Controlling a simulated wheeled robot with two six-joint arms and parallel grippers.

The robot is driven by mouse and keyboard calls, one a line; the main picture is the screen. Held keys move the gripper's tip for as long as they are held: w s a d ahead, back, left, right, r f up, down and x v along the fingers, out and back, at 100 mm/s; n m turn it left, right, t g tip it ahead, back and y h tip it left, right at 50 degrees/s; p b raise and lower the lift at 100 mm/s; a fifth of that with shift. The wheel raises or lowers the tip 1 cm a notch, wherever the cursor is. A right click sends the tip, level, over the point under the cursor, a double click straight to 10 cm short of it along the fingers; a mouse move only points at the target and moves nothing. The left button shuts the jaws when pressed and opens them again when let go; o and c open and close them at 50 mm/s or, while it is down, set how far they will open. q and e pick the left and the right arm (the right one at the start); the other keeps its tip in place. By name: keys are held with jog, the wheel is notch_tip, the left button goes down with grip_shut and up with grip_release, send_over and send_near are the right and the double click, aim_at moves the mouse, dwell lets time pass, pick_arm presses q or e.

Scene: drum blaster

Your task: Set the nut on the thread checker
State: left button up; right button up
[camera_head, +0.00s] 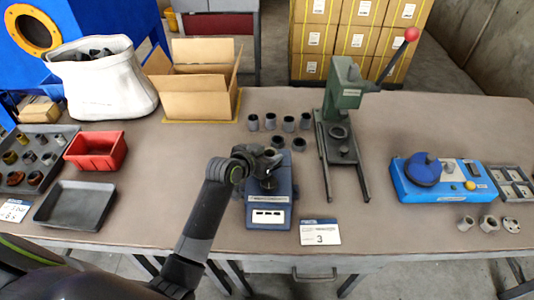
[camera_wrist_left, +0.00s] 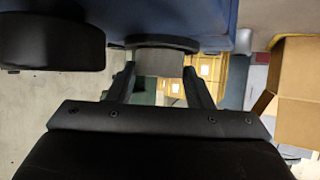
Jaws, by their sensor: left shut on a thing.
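The thread checker (camera_head: 268,208) is a blue box with a white label strip and a dark round post on top, standing mid-table. My left gripper (camera_head: 266,162) is directly over it, at the post. In the left wrist view the gripper (camera_wrist_left: 160,80) is shut on a grey nut (camera_wrist_left: 160,63). The nut is right against or very close to a dark round flange (camera_wrist_left: 160,43) at the blue body. I cannot tell whether it touches or is seated. In the head view my gripper mostly hides the nut and post. My right gripper is not in view.
Several grey nuts (camera_head: 288,124) stand behind the checker. A green press (camera_head: 345,100) stands to its right, and a card marked 3 (camera_head: 320,232) lies in front. A blue tester (camera_head: 445,182) is farther right. A red bin (camera_head: 96,151) and dark trays (camera_head: 75,205) are left.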

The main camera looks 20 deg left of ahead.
pick_arm(q)
jog(key=shift+f, duration=0.45)
jog(key=o, duration=0.8)
jog(key=shift+s+a+r+p, duration=0.15)
jog(key=shift+s+r+p, duration=0.2)
jog(key=shift+r+p, duration=0.05)
jog(key=p+v, duration=0.4)
jog(key=v, duration=0.1)
jog(key=shift+p+v, duration=1.55)
jog(key=shift+v, duration=0.65)
jog(key=shift+s, duration=0.4)
